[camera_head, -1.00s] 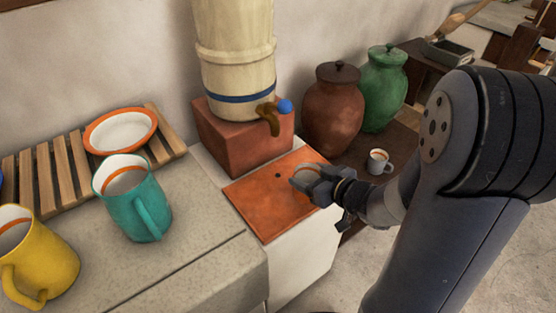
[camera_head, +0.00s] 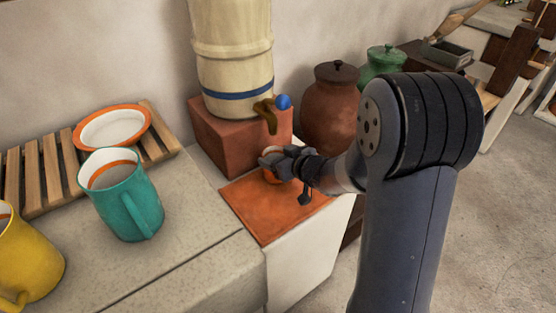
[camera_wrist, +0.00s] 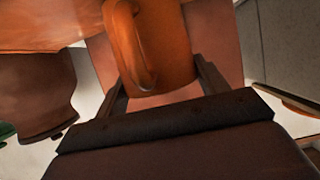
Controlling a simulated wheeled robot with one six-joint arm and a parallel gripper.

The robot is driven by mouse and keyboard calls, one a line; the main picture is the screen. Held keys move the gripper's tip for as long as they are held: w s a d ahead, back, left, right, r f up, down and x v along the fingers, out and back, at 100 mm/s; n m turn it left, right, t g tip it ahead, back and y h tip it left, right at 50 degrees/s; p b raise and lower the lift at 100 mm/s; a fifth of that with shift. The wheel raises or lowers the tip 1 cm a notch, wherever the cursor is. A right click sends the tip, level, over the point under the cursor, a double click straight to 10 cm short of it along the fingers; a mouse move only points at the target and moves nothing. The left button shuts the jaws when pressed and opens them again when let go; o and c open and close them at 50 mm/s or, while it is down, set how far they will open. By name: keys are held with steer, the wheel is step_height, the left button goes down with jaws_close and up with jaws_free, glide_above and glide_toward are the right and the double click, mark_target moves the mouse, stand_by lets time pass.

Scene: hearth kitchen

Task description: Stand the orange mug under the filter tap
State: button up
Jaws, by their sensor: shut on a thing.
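The orange mug (camera_wrist: 165,45) is between the fingers of my gripper (camera_wrist: 160,85) in the wrist view, with its handle (camera_wrist: 130,45) facing the camera. In the head view my gripper (camera_head: 285,165) hides most of the mug (camera_head: 270,176); only a bit of orange shows. My gripper is shut on it, over the orange tiled top, close to the red block. The filter tap (camera_head: 267,115), brown with a blue knob (camera_head: 283,101), sticks out from the pale filter vessel (camera_head: 232,50), just above and behind the mug. I cannot tell whether the mug touches the tile.
The red block (camera_head: 225,140) bears the vessel. The orange tile (camera_head: 265,215) is clear in front. A teal mug (camera_head: 122,200), a yellow mug (camera_head: 25,260) and a slatted rack (camera_head: 50,170) with a bowl (camera_head: 112,128) are left. A brown jar (camera_head: 332,110) and green jar (camera_head: 383,65) stand behind my arm.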

steer(key=shift+r, duration=0.1)
steer(key=shift+f, duration=0.25)
steer(key=o, duration=1.1)
steer(key=shift+c, duration=0.2)
steer(key=shift+r, duration=0.1)
steer(key=shift+r, duration=0.2)
steer(key=p+v, duration=0.3)
steer(key=v, duration=0.9)
steer(key=shift+p, duration=0.3)
